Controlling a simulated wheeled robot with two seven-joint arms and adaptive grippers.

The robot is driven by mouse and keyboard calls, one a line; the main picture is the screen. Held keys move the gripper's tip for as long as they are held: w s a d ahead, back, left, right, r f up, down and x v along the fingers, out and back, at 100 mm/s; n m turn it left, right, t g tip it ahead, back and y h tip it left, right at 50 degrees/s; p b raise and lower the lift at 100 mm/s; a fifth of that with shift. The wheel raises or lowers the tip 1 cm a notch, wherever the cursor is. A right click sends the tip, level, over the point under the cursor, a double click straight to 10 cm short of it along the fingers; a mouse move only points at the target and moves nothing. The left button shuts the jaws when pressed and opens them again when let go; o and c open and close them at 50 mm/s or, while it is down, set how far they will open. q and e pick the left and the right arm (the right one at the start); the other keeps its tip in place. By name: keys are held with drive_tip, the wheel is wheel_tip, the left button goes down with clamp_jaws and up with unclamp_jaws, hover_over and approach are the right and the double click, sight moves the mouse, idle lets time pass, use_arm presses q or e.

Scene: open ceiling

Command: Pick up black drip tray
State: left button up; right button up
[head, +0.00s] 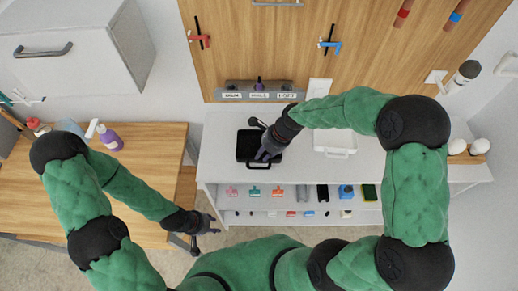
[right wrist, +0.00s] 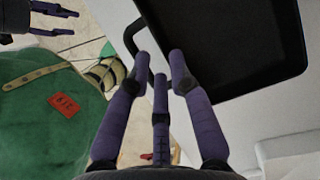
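The black drip tray (head: 247,146) lies on the white counter in the head view. In the right wrist view it is a dark flat pan (right wrist: 235,35) with a looped black handle (right wrist: 131,36) at its near left side. My right gripper (head: 266,155) is over the tray's front right part in the head view. In the right wrist view its purple fingers (right wrist: 160,62) are spread, with the tips close to the handle; I cannot tell whether they touch it. My left gripper (head: 210,228) hangs empty left of the counter, its fingers apart (right wrist: 55,20).
A white tray with a handle (head: 335,143) stands right of the black one. A labelled grey holder (head: 257,97) is at the counter's back. Shelves below (head: 300,208) hold several small items. A wooden table (head: 140,160) with bottles is at the left.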

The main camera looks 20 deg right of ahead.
sight(255, 164)
drive_tip(key=x, duration=0.5)
drive_tip(key=shift+d+b, duration=0.2)
drive_tip(key=shift+b, duration=0.2)
clamp_jaws()
drive_tip(key=shift+r, duration=0.1)
drive_tip(key=shift+r, duration=0.5)
wheel_tip(255, 164, up, 2)
drive_tip(key=shift+w+r+p, duration=0.1)
drive_tip(key=shift+r+p, duration=0.1)
drive_tip(key=shift+p, duration=0.25)
drive_tip(key=s+r+p, duration=0.2)
drive_tip(key=s+r, duration=0.7)
drive_tip(key=s, duration=0.5)
drive_tip(key=shift+d+r, duration=0.25)
drive_tip(key=shift+d, duration=0.15)
